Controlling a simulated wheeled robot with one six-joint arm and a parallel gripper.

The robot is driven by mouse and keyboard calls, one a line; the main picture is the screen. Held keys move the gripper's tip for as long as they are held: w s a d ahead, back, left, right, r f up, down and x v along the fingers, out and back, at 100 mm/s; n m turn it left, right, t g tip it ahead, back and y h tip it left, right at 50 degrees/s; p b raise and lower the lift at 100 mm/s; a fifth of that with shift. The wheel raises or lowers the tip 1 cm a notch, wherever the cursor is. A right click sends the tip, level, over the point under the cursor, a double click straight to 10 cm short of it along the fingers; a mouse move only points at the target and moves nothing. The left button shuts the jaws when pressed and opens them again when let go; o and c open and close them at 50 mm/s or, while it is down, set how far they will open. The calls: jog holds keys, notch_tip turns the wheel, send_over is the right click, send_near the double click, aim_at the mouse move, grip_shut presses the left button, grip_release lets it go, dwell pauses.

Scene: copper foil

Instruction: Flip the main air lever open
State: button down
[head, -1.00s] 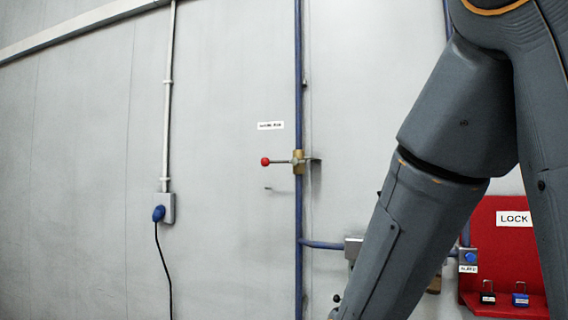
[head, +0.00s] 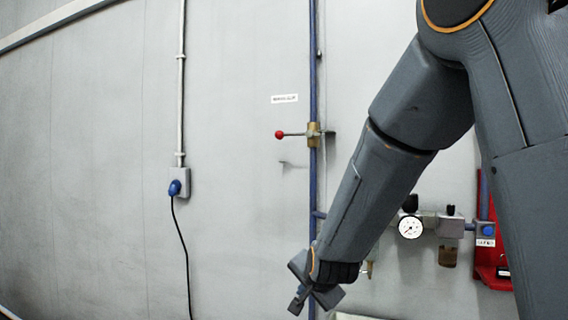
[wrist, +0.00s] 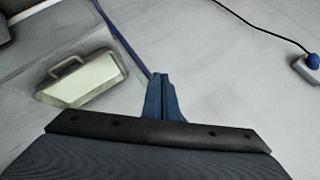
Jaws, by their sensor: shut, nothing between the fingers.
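The main air lever (head: 294,134) is a thin rod with a red ball at its left end. It sticks out level to the left from a brass valve (head: 314,135) on a vertical blue pipe (head: 313,60). A small label, too blurred to read, is above it. My gripper (head: 297,304) is low in the head view, below the lever and apart from it. In the wrist view my gripper (wrist: 163,82) shows its blue fingers together with nothing between them. The lever is not in the wrist view.
A pressure gauge (head: 410,227) and fittings sit on the wall right of my arm. A red board (head: 490,245) is partly hidden behind my arm. A blue plug (head: 175,188) with a hanging cable is at left. A pale handled case (wrist: 82,80) shows in the wrist view.

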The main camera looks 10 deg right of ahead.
aim_at(300, 134)
jog(key=w+r+m+t+h+b, duration=0.1)
jog(key=w+r+m+t+h, duration=0.1)
jog(key=w+r+m+t, duration=0.2)
jog(key=w+r+m+t+h+b, duration=0.1)
jog(key=w+r+m+t, duration=0.3)
jog(key=r, duration=1.1)
jog(key=w+a+r+m+t+h+b, duration=0.1)
jog(key=w+r+m+t, duration=0.3)
jog(key=w+r+m, duration=0.4)
notch_tip(300, 134, up, 2)
jog(key=m+h, duration=0.1)
jog(key=m, duration=0.4)
jog(key=shift+w+r+t+h, duration=0.15)
jog(key=shift+r+t+h, duration=0.1)
jog(key=shift+t+h, duration=0.15)
jog(key=shift+a, duration=0.1)
jog(key=w+r+p, duration=0.7)
jog(key=w+r, duration=0.1)
jog(key=shift+w+a, duration=0.15)
jog(key=shift+w, duration=0.1)
jog(key=shift+b, duration=0.45)
